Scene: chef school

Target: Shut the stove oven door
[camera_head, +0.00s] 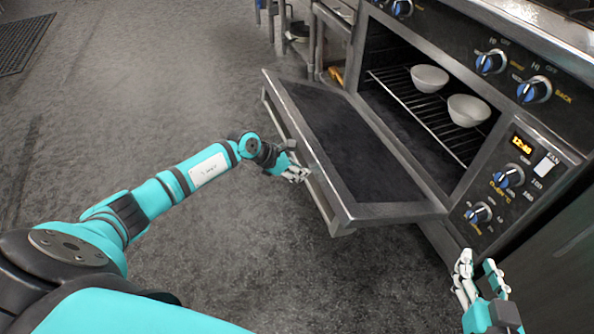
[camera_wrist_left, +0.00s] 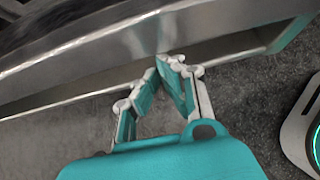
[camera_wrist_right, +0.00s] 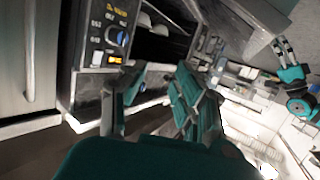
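The stove oven door (camera_head: 345,140) hangs open, folded down and outward from the oven, with its dark inner panel facing up. The oven cavity (camera_head: 395,55) is open and holds a wire rack. My left gripper (camera_head: 300,174) is at the door's outer long edge, around its middle. In the left wrist view, its fingertips (camera_wrist_left: 166,66) are nearly together beside the metal door edge (camera_wrist_left: 110,50), with nothing visible between them; contact is unclear. My right gripper (camera_head: 478,260) is open and empty, in front of the control panel and to the right of the door. Its spread fingers show in the right wrist view (camera_wrist_right: 150,90).
Two white bowls (camera_head: 430,78) (camera_head: 468,110) sit on the oven rack (camera_head: 410,100). Blue-marked knobs (camera_head: 508,176) line the stove front near my right gripper. A metal shelf unit (camera_head: 325,40) stands beyond the door.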

